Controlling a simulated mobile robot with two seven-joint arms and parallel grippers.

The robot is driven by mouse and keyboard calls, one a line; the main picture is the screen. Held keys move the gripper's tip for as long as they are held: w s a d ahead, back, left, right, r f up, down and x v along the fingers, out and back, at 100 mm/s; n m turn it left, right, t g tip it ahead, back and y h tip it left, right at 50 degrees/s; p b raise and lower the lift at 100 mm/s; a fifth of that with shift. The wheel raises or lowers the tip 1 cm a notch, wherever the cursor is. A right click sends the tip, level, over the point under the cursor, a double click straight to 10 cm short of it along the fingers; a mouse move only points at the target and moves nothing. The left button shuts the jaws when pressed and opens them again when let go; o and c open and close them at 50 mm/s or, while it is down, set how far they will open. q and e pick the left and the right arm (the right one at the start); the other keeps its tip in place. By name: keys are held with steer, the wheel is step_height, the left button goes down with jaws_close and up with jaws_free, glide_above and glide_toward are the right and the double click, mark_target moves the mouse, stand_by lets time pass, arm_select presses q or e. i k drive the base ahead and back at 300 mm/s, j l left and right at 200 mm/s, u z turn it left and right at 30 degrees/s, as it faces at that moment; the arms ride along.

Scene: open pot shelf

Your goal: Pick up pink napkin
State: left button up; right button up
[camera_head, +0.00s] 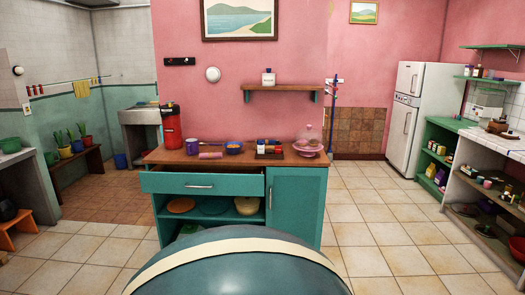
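A small pink rolled item (210,156), which looks like the pink napkin, lies near the front edge of the wooden top of the teal cabinet (297,205). It is small in the picture, so its exact form is hard to tell. It sits in front of a cup (192,146) and left of a blue bowl (234,148). Neither of my grippers is in view.
A red dispenser (171,129) stands at the cabinet top's left end, a dark tray (269,153) and a pink stand with a clear dome (308,144) to the right. The cabinet's drawer (202,184) sticks out. Tiled floor (385,235) is open to the right.

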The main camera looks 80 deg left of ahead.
mark_target(212, 155)
steer(key=u, duration=2.8)
